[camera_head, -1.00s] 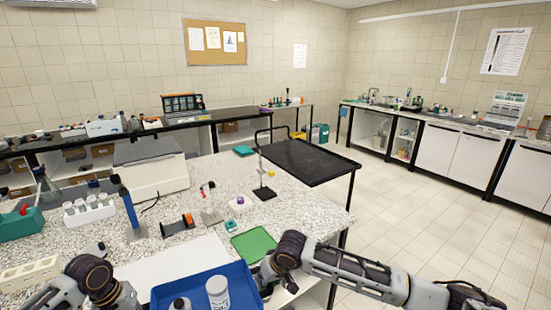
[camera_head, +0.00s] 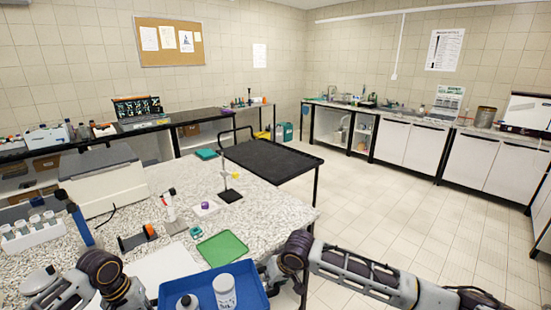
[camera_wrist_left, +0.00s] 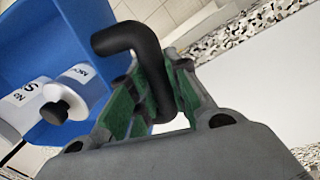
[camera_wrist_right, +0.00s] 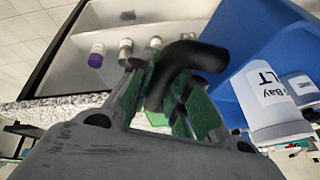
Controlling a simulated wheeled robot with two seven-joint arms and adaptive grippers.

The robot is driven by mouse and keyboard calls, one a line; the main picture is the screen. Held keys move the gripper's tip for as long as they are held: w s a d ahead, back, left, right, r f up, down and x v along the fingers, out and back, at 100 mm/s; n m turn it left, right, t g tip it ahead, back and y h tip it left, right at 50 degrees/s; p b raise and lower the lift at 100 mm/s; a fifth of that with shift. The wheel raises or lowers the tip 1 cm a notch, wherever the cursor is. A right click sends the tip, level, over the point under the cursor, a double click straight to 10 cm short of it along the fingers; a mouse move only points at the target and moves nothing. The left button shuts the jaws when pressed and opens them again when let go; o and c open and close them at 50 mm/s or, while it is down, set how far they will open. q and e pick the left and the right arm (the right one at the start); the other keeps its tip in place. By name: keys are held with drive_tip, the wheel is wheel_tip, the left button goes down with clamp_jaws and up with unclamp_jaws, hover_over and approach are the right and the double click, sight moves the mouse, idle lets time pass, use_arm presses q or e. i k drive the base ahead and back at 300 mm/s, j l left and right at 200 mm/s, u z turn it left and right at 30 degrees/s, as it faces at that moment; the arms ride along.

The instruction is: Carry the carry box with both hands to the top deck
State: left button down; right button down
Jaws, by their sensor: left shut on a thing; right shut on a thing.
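The blue carry box (camera_head: 250,283) is at the bottom of the head view, partly cut off, with two white bottles (camera_head: 225,291) standing in it. My right gripper (camera_head: 268,272) is at its right side; in the right wrist view its fingers (camera_wrist_right: 172,100) are shut on a black handle (camera_wrist_right: 190,58) of the box. My left gripper (camera_wrist_left: 150,100) is shut on the other black handle (camera_wrist_left: 128,38) in the left wrist view; in the head view it is mostly cut off. A black cart top deck (camera_head: 268,158) stands beyond the bench's right end and is clear.
The speckled bench (camera_head: 270,212) lies ahead, with a green mat (camera_head: 222,248), a small stand (camera_head: 230,194), an orange-ended device (camera_head: 138,238) and a tube rack (camera_head: 32,234). The tiled floor (camera_head: 390,220) to the right is open.

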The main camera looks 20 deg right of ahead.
sight(279, 163)
drive_tip(key=z, duration=2.3)
drive_tip(key=i+j, duration=0.15)
drive_tip(key=i, duration=0.2)
drive_tip(key=i+j, duration=0.15)
drive_tip(key=i, duration=0.25)
